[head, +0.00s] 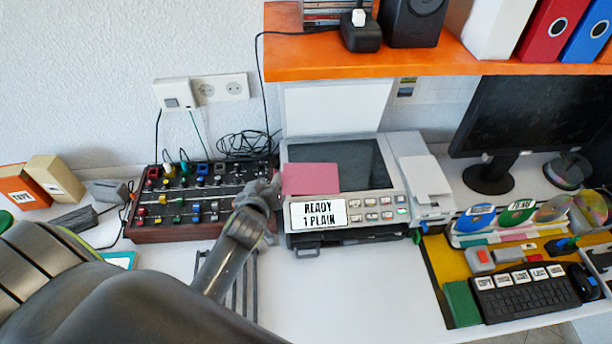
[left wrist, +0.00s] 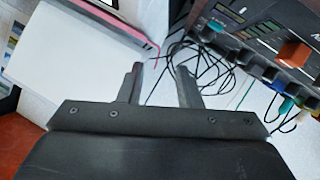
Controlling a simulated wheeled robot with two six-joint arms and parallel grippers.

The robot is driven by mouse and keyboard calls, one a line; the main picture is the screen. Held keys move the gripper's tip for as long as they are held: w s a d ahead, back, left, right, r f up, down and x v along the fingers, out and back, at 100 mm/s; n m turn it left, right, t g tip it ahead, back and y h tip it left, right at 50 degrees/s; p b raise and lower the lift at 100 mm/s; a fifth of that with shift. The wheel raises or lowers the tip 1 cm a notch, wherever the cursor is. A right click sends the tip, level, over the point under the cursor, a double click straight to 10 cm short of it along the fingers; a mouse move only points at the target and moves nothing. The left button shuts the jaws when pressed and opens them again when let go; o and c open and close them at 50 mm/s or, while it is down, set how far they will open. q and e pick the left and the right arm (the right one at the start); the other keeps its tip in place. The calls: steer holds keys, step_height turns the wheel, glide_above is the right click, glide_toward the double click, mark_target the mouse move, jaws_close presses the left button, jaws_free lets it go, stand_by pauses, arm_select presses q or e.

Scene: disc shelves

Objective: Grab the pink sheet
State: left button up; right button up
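The pink sheet (head: 310,178) lies on the front left part of the copier (head: 352,158), partly over its dark glass. In the left wrist view a pink edge (left wrist: 105,24) runs along the upper left, beside the white side of the machine. My left gripper (head: 268,188) is just left of the sheet, between it and the knob panel. In the left wrist view my left gripper (left wrist: 160,78) has its fingers apart, with no object between them. My right gripper is in neither view.
The knob panel (head: 185,200) stands left of the copier, with loose black cables (head: 245,143) behind. An orange shelf (head: 420,57) overhangs the back. A monitor (head: 535,115) and keyboard (head: 525,290) are on the right.

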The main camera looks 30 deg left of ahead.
arm_select(q)
steer(key=shift+p+x, duration=0.3)
steer(key=shift+x, duration=1.6)
steer(key=shift+w+d, duration=0.1)
steer(key=shift+d, duration=0.05)
steer(key=shift+r, duration=0.1)
jaws_close()
